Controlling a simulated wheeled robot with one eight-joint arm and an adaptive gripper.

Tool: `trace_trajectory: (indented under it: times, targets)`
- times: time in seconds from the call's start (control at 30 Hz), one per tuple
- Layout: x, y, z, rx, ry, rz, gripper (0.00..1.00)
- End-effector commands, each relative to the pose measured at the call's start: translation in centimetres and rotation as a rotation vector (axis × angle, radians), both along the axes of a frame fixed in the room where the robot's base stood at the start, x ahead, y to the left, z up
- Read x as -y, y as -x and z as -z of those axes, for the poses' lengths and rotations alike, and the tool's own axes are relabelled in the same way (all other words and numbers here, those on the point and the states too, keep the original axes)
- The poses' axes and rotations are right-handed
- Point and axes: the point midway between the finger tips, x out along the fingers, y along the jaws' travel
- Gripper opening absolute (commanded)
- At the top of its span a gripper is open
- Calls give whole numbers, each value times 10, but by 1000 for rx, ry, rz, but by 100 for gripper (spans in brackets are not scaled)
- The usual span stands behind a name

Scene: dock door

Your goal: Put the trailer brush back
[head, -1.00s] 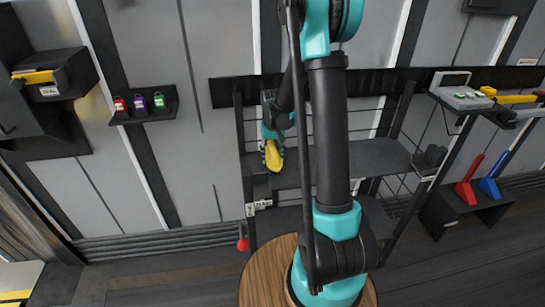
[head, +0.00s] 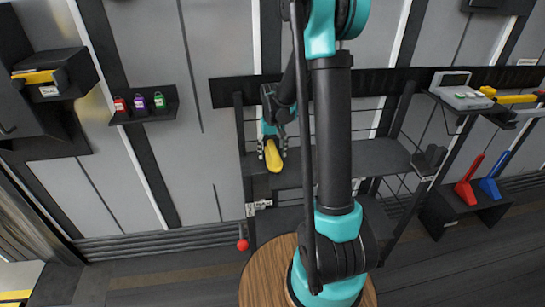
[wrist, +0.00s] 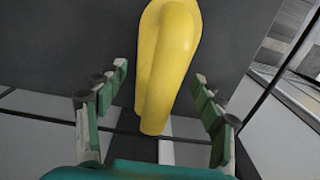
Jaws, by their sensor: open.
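A smooth yellow elongated object (head: 273,157), possibly the trailer brush, lies at the left end of the dark rack's upper shelf (head: 375,158). In the wrist view the yellow object (wrist: 168,65) is over a dark surface, with its rounded near end reaching past that surface's edge. No bristles show. My arm hides part of the rack.
A red (head: 468,182) and a blue (head: 492,178) long-handled item stand on a low bench at right. Small coloured padlocks sit on a wall ledge (head: 150,116) at left. A round wooden top (head: 257,275) is in front.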

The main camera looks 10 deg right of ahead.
Motion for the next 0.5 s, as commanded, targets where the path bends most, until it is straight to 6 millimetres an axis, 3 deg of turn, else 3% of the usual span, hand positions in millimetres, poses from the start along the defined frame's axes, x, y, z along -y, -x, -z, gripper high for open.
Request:
trace_trajectory:
  times: [0.3,0.5]
  targets:
    - [0,1,-64,0,0,0,69]
    - [1,0,-90,0,0,0,69]
